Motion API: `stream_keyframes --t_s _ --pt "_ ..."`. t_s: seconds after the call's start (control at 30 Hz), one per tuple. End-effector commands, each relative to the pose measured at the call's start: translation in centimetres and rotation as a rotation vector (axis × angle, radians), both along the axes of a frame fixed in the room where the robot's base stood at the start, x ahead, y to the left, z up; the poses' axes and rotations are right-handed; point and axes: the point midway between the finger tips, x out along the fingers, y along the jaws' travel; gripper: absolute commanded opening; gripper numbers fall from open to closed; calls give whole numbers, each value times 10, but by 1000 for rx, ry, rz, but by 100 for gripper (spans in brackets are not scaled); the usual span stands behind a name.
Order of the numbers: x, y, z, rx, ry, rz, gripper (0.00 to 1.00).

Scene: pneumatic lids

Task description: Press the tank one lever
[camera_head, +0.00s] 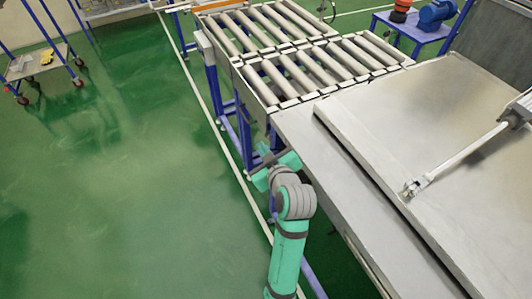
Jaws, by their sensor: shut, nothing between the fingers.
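A large steel tank lid (370,130) lies at the right. A pneumatic rod (465,155) runs across it to a small bracket. I cannot make out a lever marked as tank one's, nor any tank label. My green and grey arm reaches up from the bottom centre. My gripper (264,156) is at its far end, beside the left edge of the steel tank top and below the roller conveyor's near corner. It is shut and empty. The wrist partly hides what lies behind it.
A roller conveyor (283,76) on blue legs stands beyond the gripper. A blue table (399,28) with a blue motor (436,14) is at the back right. A trolley (35,62) stands at the far left. The green floor (110,190) at left is clear.

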Motion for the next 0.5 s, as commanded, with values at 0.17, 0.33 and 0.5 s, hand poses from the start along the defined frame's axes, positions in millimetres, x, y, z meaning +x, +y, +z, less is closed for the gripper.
stream_keyframes --t_s 0.17,0.33,0.5 --pt "29 11 -14 0 1 1 0" --pt "44 11 -33 0 5 -4 0" --pt "44 5 -50 0 1 -3 0"
